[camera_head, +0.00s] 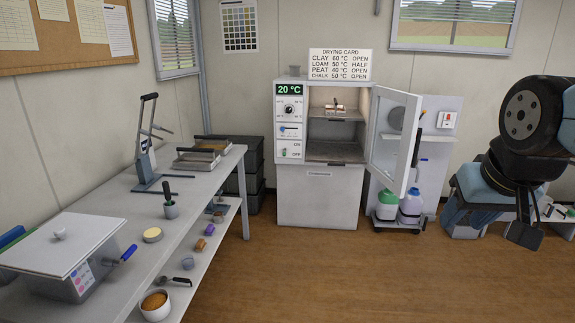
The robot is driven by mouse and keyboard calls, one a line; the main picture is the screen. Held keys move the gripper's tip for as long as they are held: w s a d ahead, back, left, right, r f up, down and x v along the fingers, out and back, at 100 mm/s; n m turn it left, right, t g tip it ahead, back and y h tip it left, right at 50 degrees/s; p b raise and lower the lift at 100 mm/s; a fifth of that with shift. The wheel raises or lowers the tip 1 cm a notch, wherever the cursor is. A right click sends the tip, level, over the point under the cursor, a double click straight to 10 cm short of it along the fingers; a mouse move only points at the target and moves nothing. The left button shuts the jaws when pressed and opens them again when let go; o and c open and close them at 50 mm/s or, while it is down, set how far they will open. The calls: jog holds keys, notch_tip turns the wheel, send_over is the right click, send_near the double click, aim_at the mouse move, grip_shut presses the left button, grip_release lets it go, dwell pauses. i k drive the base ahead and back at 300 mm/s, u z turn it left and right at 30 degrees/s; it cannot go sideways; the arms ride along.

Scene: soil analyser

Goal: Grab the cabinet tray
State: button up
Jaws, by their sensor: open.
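The white drying cabinet (318,203) stands against the back wall with its door (396,138) swung open to the right. The cabinet's lower interior floor (335,152) looks bare. My gripper (524,236) is at the far right, pointing down, open and apart from the cabinet. Its fingers are dark and small in view, and nothing shows between them.
A long grey bench (140,205) on the left holds a lidded box (62,250), a press and shallow metal trays (198,158). The wooden floor in front is clear.

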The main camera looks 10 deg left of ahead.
aim_at(187, 161)
jog(key=u, duration=0.15)
jog(key=i, duration=1.1)
jog(key=u, duration=0.5)
jog(key=i, duration=1.15)
jog(key=u, duration=0.4)
jog(key=i, duration=0.95)
jog(key=u, duration=0.2)
